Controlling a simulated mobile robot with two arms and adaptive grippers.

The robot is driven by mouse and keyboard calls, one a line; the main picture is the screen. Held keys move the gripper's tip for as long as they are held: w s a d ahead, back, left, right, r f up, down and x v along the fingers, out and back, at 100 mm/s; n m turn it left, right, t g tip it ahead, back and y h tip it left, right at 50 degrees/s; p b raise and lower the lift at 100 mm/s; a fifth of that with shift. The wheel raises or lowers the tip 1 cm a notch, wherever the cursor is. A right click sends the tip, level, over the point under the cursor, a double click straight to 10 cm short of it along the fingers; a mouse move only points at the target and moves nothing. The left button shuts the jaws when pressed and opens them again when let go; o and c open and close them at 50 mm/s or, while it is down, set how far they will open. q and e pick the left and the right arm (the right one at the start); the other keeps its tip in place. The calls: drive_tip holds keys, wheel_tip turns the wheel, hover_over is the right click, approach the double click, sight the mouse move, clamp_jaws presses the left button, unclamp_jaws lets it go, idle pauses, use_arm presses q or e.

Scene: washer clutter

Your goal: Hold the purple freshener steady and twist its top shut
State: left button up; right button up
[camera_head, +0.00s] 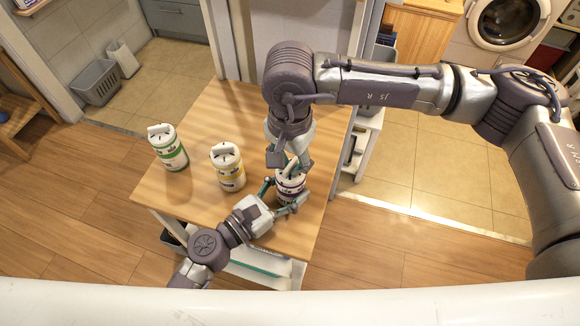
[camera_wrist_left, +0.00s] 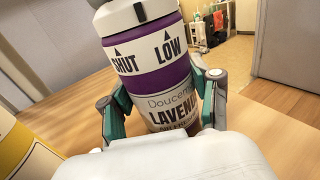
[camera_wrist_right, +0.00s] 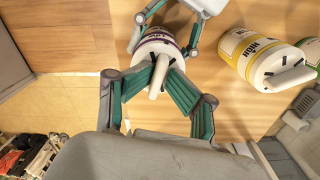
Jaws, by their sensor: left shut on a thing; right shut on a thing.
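The purple freshener (camera_head: 290,188) stands on the wooden table. Its label shows LAVENDER with SHUT and LOW marks on the upper part in the left wrist view (camera_wrist_left: 165,75). My left gripper (camera_head: 280,200) is shut around the lower body from the front; its fingers flank the label. My right gripper (camera_head: 288,165) comes from above and is shut on the raised grip of the white top, which shows in the right wrist view (camera_wrist_right: 158,75). The marker on the top (camera_wrist_left: 139,12) sits between SHUT and LOW. The gripper hides part of the top in the head view.
A yellow freshener (camera_head: 228,168) stands left of the purple one, and a green freshener (camera_head: 169,148) stands farther left. The table (camera_head: 190,205) is bare around them. A washer (camera_head: 505,20) and a grey basket (camera_head: 95,82) are in the background.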

sight(291, 163)
drive_tip(key=shift+s+f, duration=0.1)
drive_tip(key=shift+s, duration=0.05)
drive_tip(key=shift+w+d+r, duration=0.1)
drive_tip(key=shift+r, duration=0.55)
drive_tip(key=shift+w+d+r, duration=0.1)
drive_tip(key=shift+r, duration=0.55)
drive_tip(key=shift+a+r, duration=0.1)
drive_tip(key=shift+r, duration=1.7)
drive_tip(key=shift+o, duration=0.4)
wheel_tip(291, 163, up, 2)
drive_tip(key=shift+r, duration=0.1)
drive_tip(key=shift+s+f, duration=0.15)
drive_tip(key=shift+f, duration=4.1)
drive_tip(key=shift+c, duration=1.1)
